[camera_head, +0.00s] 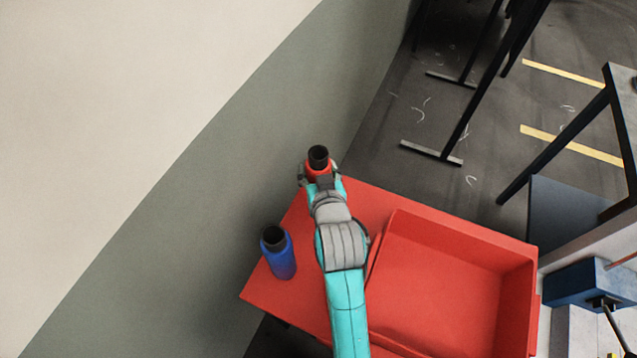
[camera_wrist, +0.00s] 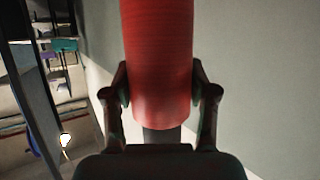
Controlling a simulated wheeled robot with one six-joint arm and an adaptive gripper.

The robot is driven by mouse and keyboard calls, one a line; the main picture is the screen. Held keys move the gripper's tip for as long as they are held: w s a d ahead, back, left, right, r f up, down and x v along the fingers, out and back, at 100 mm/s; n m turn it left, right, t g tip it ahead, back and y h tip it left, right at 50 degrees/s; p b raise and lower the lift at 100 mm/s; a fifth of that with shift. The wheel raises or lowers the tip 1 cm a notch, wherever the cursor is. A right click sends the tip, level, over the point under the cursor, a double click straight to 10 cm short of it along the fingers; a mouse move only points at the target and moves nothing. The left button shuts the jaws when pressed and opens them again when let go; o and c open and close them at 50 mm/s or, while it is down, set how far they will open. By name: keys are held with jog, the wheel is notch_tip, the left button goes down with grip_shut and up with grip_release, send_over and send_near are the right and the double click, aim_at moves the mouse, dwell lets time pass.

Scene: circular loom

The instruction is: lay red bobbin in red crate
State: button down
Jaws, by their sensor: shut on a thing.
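The red bobbin (camera_wrist: 160,75) is between the two fingers of my gripper (camera_wrist: 160,105) in the wrist view, and the fingers are shut on it. In the head view the bobbin's dark top and red body (camera_head: 318,166) show at the end of my arm, over the far left part of the red table. My gripper (camera_head: 319,177) hides most of the bobbin there. The red crate (camera_head: 445,233) is an open, shallow box at the right of the table, and its visible floor is empty. My gripper is outside the crate, to its upper left.
A blue bobbin (camera_head: 281,262) with a dark top stands on the red table (camera_head: 262,293), left of my arm. A wall (camera_head: 200,190) lies close on the left. Dark table legs (camera_head: 470,110) and a blue machine part (camera_head: 585,284) are at the right.

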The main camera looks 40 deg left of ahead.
jog(key=shift+r, duration=0.55)
notch_tip(320, 180, up, 18)
dwell(1.3)
jog(key=shift+r, duration=0.1)
